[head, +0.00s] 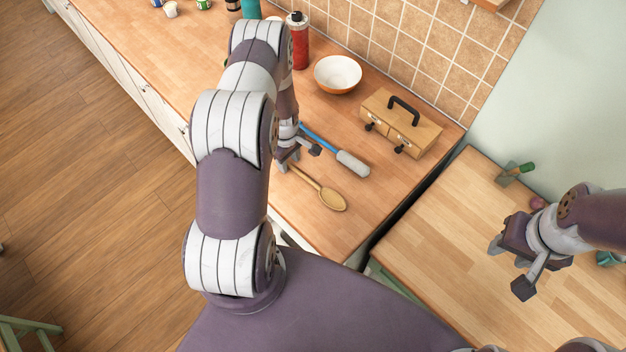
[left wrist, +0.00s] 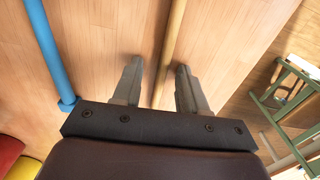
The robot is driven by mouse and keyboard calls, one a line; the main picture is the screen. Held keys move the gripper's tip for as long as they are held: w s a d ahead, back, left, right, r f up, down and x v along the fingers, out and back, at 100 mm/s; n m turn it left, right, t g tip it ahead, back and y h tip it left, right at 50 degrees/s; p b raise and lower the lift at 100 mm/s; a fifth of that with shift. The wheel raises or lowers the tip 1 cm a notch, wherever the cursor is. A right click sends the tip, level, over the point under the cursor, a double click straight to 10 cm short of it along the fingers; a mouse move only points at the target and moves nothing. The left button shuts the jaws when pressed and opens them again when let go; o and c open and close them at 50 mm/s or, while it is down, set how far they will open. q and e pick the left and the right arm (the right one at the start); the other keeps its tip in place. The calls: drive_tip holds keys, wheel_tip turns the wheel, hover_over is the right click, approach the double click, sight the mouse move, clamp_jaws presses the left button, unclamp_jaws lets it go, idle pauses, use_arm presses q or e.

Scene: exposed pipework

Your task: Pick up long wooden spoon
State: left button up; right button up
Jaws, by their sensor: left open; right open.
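The long wooden spoon (head: 331,198) lies on the wooden counter in the head view, its bowl toward the lower right and its handle running up left under my left gripper (head: 298,158). In the left wrist view, the spoon's handle (left wrist: 172,45) runs between the two fingers of my open left gripper (left wrist: 156,85). I cannot tell whether the fingers touch it. My right gripper (head: 510,268) is open and empty over the right-hand counter.
A white-and-orange bowl (head: 338,74), a wooden box (head: 401,122) and a red bottle (head: 298,40) stand behind. A gap separates the two counters.

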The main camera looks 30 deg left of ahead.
use_arm(q)
drive_tip(key=shift+s+r, duration=0.15)
drive_tip(key=shift+s, duration=0.15)
clamp_jaws()
drive_tip(key=shift+w, duration=0.1)
